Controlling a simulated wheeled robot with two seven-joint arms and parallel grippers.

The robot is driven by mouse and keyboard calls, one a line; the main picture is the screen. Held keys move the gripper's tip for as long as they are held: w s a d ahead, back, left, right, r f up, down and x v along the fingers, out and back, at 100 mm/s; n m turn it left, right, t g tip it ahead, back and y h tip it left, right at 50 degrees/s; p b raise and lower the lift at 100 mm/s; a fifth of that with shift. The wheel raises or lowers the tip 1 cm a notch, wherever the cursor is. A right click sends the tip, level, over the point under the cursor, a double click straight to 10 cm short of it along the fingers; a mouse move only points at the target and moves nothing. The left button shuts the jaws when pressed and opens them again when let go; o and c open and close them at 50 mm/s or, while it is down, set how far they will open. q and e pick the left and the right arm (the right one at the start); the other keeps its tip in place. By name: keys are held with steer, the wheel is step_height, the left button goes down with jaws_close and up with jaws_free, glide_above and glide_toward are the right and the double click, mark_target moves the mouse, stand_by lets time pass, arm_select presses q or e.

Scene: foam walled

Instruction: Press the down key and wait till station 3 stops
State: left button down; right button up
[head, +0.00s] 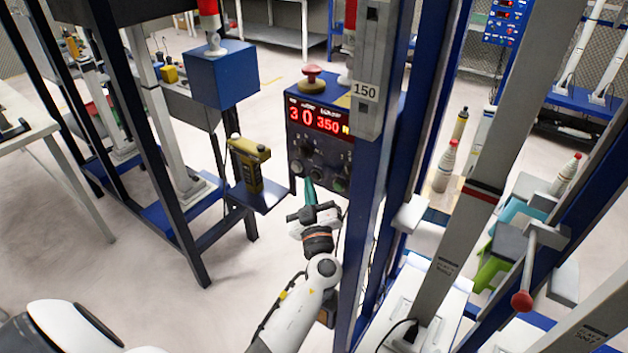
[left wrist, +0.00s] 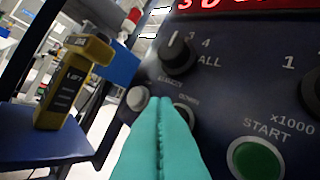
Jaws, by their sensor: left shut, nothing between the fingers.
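The control box (head: 318,150) is dark blue with a lit red display (head: 318,118) reading 3, 0 and 350. Its face carries a selector knob (left wrist: 180,52) with 4 and ALL marked beside it, a pale round button (left wrist: 138,98) and a green START button (left wrist: 255,158). The word DOWN is printed just right of my fingertips; a dark round key (left wrist: 188,112) below it is partly hidden by them. My left gripper (head: 309,182) is shut and empty, its teal fingers (left wrist: 160,100) pointing at the panel. I cannot tell if they touch a key. My right gripper is out of view.
A red mushroom button (head: 312,72) tops the box. A yellow handheld unit (head: 247,162) stands on a blue shelf to the left. A grey post marked 150 (head: 365,92) and a blue upright crowd the box's right side. Open floor lies left.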

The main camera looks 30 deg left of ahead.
arm_select(q)
steer(key=shift+w+r, duration=0.1)
steer(key=shift+r, duration=0.05)
steer(key=shift+w+r+b, duration=0.3)
steer(key=shift+w+b, duration=0.05)
steer(key=shift+b, duration=0.65)
stand_by(1.2)
stand_by(0.3)
steer(key=shift+s+d+f+b, duration=0.1)
steer(key=shift+f+b, duration=0.15)
steer(key=shift+b, duration=0.3)
steer(key=shift+s+d+f+b, duration=0.1)
steer(key=shift+s+b, duration=0.3)
steer(key=shift+s, duration=0.85)
steer(key=shift+s+d+b, duration=0.1)
steer(key=shift+s+b, duration=0.3)
steer(key=shift+s, duration=0.85)
